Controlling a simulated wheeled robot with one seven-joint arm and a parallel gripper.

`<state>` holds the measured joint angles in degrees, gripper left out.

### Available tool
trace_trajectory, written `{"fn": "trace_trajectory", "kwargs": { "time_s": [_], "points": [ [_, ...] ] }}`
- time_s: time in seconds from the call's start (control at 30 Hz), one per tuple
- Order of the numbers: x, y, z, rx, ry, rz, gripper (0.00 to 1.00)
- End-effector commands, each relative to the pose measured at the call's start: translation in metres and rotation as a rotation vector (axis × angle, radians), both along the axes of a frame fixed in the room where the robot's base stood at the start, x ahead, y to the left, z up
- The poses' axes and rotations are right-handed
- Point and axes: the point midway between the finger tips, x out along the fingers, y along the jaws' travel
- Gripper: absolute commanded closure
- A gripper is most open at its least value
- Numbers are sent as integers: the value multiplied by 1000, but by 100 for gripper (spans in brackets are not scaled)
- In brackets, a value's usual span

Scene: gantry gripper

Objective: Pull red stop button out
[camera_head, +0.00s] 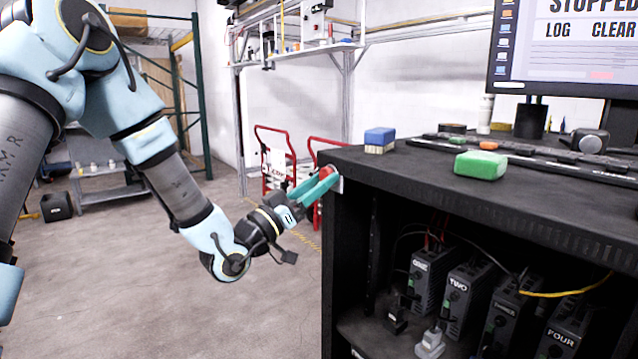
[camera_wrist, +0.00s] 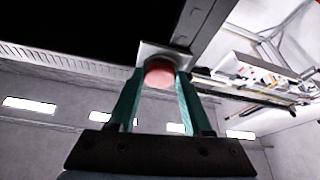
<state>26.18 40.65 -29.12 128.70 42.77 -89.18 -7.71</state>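The red stop button (camera_head: 327,172) sits on a light plate at the left front corner of the black bench (camera_head: 430,175). In the wrist view the red button (camera_wrist: 159,74) shows in front of its pale square plate (camera_wrist: 163,54). My gripper (camera_head: 318,184) has teal fingers and reaches the button from the left. In the wrist view the fingers of my gripper (camera_wrist: 157,82) stand one on each side of the button, close to its edges. I cannot tell whether they touch it.
On the bench top lie a blue and tan block (camera_head: 380,140), a green block (camera_head: 480,165) and a dark keyboard (camera_head: 520,153). A monitor (camera_head: 565,50) reads STOPPED. Several black boxes with cables fill the shelf below. Red hand trucks (camera_head: 275,155) stand behind. Floor left of the bench is clear.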

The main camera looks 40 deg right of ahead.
Motion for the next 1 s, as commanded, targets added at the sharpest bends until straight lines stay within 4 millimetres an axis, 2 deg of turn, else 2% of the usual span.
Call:
{"fn": "trace_trajectory", "kwargs": {
  "time_s": [0.03,0.37,1.0],
  "points": [
    [0,0,0,0,0,0,64],
    [0,0,0,0,0,0,100],
    [0,0,0,0,0,0,100]
  ]
}}
